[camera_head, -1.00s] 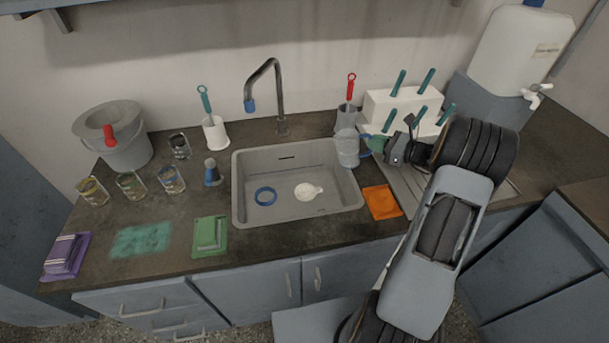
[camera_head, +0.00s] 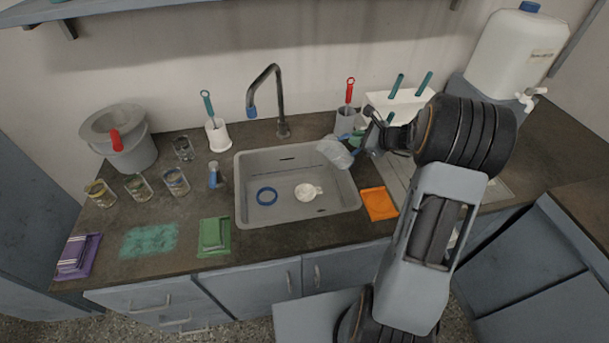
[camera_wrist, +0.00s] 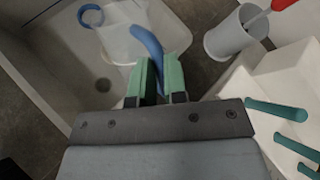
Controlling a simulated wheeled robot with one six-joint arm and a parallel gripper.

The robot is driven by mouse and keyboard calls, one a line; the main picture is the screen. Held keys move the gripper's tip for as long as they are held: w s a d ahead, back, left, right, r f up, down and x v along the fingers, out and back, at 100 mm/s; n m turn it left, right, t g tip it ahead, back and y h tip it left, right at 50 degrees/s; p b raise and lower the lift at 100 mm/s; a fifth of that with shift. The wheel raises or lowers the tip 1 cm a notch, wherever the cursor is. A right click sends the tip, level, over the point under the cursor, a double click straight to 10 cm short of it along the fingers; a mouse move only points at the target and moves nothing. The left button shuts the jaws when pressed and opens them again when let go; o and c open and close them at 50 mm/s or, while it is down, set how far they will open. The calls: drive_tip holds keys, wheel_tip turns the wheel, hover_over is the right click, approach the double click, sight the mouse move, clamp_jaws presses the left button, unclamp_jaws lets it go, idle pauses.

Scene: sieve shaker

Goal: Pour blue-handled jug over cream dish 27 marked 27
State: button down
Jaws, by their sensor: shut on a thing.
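The clear jug (camera_head: 335,153) is held in the air over the right back part of the sink, tilted with its mouth toward the left. Its blue handle (camera_wrist: 148,45) is between the green fingers of my gripper (camera_wrist: 161,85), which is shut on it. My gripper (camera_head: 364,141) is to the right of the jug in the head view. The cream dish (camera_head: 307,191) lies on the sink floor, below and to the left of the jug. Its marking is too small to read. I see no stream of liquid, and the jug's content cannot be made out.
A grey cup with a red-handled tool (camera_head: 347,118) and a white rack (camera_head: 380,100) stand close to the jug. An orange cloth (camera_head: 379,203) lies right of the sink.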

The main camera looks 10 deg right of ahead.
sight(349, 134)
drive_tip(key=shift+w+a+r+n+h+p, duration=0.1)
drive_tip(key=shift+a+r+n+h+p, duration=0.2)
drive_tip(key=shift+a+h+p, duration=0.35)
drive_tip(key=shift+w+a+r+g+h+p, duration=0.1)
drive_tip(key=shift+a+r+g+h+p, duration=0.25)
drive_tip(key=shift+p, duration=0.6)
drive_tip(key=shift+a+r+n+h+p, duration=0.15)
drive_tip(key=shift+r+n+h+p, duration=0.2)
drive_tip(key=shift+p, duration=0.4)
drive_tip(key=shift+w+a+f+n+g+h+p, duration=0.15)
drive_tip(key=shift+a+n+g+h+p, duration=0.15)
drive_tip(key=shift+a+h+p, duration=0.45)
drive_tip(key=shift+w+a+r+n+g+h+p, duration=0.15)
drive_tip(key=shift+a+n+h+p, duration=0.1)
drive_tip(key=shift+a+h+p, duration=0.45)
idle(1.9)
drive_tip(key=shift+w+a+f+h+p, duration=0.1)
drive_tip(key=shift+a+f+h+p, duration=0.1)
drive_tip(key=shift+a+p, duration=0.4)
drive_tip(key=shift+w+a+f+h+p, duration=0.1)
drive_tip(key=shift+a+h+p, duration=0.1)
drive_tip(key=shift+a+p, duration=0.4)
drive_tip(key=shift+a+g+p, duration=0.35)
drive_tip(key=shift+g+p, duration=0.05)
drive_tip(key=shift+p, duration=0.05)
